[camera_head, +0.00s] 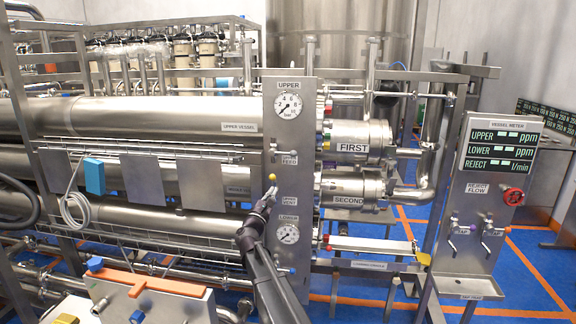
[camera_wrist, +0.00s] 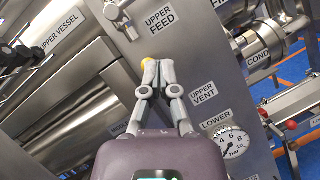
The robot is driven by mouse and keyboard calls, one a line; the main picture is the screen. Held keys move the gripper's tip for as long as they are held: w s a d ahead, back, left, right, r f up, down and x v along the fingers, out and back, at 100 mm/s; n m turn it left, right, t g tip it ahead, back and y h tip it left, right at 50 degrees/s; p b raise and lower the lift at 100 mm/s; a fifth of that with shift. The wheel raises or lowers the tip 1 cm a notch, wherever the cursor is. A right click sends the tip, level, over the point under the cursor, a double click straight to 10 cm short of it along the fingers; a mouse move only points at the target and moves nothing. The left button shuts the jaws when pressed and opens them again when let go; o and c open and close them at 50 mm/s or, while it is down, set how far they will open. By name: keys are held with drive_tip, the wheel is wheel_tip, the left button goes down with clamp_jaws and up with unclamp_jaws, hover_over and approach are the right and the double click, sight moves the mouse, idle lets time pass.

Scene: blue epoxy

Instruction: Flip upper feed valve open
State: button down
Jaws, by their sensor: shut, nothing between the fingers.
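My gripper (camera_head: 271,190) is in front of the upright steel panel (camera_head: 291,120), its fingers pointing up. In the wrist view my gripper (camera_wrist: 150,70) has its fingertips together and holds nothing. A small yellow part (camera_wrist: 148,62) shows right at the fingertips; I cannot tell if they touch it or what it belongs to. It also shows in the head view (camera_head: 272,178). The label UPPER FEED (camera_wrist: 160,20) is above the fingertips, with a metal valve fitting (camera_wrist: 114,12) to its left. The fingers hide the panel behind them.
The UPPER VENT label (camera_wrist: 203,92) and a LOWER gauge (camera_wrist: 232,142) lie right of the gripper. An upper gauge (camera_head: 288,106) is higher on the panel. Steel vessels (camera_head: 180,115) extend left. A meter stand (camera_head: 487,190) with a red handwheel (camera_head: 513,197) stands at right.

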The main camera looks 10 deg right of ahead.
sight(283, 153)
drive_tip(key=shift+w+r, duration=0.1)
idle(0.4)
drive_tip(key=s+r+p+x, duration=0.1)
drive_tip(key=r+p+x, duration=0.1)
drive_tip(key=p+x, duration=0.5)
drive_tip(key=shift+s+d+x, duration=0.25)
drive_tip(key=shift+d+x, duration=0.1)
drive_tip(key=shift+x, duration=2.45)
drive_tip(key=shift+a+r+n+y, duration=0.15)
drive_tip(key=shift+a+n+y, duration=0.1)
drive_tip(key=shift+n+y, duration=0.05)
drive_tip(key=shift+t, duration=0.3)
